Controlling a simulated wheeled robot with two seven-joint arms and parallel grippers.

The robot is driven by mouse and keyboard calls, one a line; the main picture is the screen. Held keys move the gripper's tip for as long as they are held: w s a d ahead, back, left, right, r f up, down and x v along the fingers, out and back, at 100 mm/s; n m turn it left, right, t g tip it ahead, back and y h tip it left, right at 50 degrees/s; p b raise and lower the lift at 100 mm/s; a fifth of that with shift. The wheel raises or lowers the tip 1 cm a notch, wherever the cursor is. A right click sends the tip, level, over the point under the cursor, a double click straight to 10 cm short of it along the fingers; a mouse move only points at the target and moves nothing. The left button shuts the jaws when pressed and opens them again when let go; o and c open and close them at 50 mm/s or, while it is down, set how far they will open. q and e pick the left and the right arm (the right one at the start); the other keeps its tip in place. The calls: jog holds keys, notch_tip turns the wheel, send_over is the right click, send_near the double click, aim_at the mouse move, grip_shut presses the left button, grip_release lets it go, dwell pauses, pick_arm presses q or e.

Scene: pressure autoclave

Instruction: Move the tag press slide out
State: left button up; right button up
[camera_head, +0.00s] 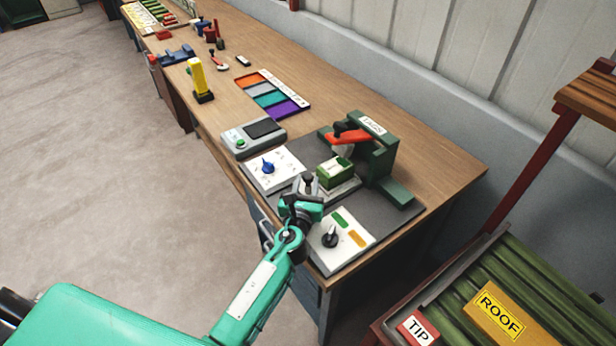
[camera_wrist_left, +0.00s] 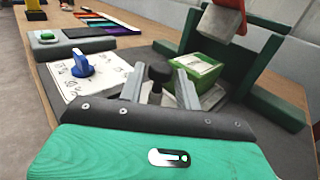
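The tag press is a dark green frame (camera_head: 378,158) with a "TAGS" label and a red lever (camera_head: 350,137), on a dark base plate at the bench's near end. A green block (camera_head: 336,173) sits on the pale slide (camera_head: 346,188) in front of the frame; the block also shows in the left wrist view (camera_wrist_left: 192,72). The slide's black knob (camera_wrist_left: 157,72) stands on the near side. My left gripper (camera_head: 307,188) is at the knob, fingers apart on either side of it, with gaps seeming visible. Contact cannot be told. My right gripper is out of view.
A white panel with a blue dial (camera_head: 267,167) lies left of the gripper, and one with a black dial (camera_head: 330,237) lies right. A grey device with a green button (camera_head: 240,142) and coloured trays (camera_head: 270,97) stand farther along. A "ROOF" block (camera_head: 500,312) lies lower right.

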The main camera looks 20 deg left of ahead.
pick_arm(q)
jog(key=shift+w+a, duration=0.15)
jog(key=shift+w, duration=0.95)
grip_shut()
jog(key=s+a+p, duration=0.1)
jog(key=s+a, duration=0.6)
jog(key=s, duration=0.2)
jog(key=shift+s+a+f, duration=0.15)
jog(key=shift+s+a, duration=0.1)
jog(key=shift+s, duration=0.1)
jog(key=shift+c, duration=0.5)
grip_release()
jog(key=shift+o, duration=0.5)
jog(key=shift+s+a, duration=0.1)
jog(key=shift+s, duration=0.1)
jog(key=shift+w, duration=0.1)
